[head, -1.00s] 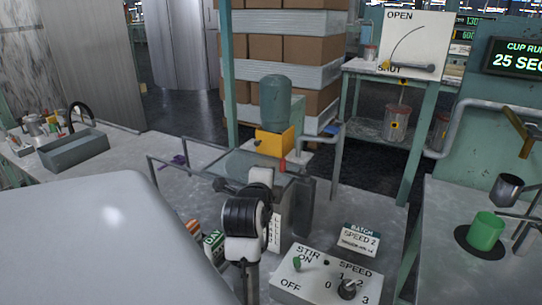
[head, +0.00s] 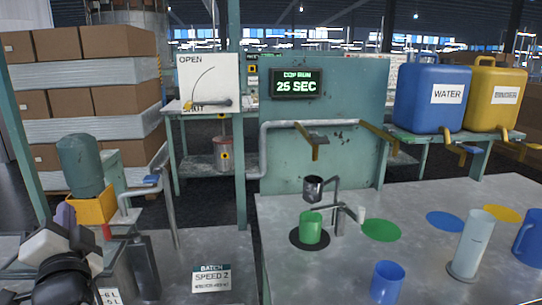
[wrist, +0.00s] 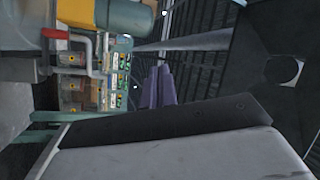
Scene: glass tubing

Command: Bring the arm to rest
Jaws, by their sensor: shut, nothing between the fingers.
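My gripper (head: 65,215) shows at the lower left of the head view, at the end of my white and black arm. Its purple fingers are together and hold nothing. They also show in the wrist view (wrist: 158,88), pointing up in the picture with no object between them. In the head view the gripper appears in front of the yellow and green mixer unit (head: 88,180). I cannot tell the exact gap between them.
A green cup (head: 310,228) stands on a dark disc under a metal funnel cup (head: 313,188). A blue cup (head: 387,282) and a clear cylinder (head: 471,245) stand on the right bench (head: 285,275). Blue (head: 432,98) and yellow (head: 496,92) jugs sit on a shelf behind.

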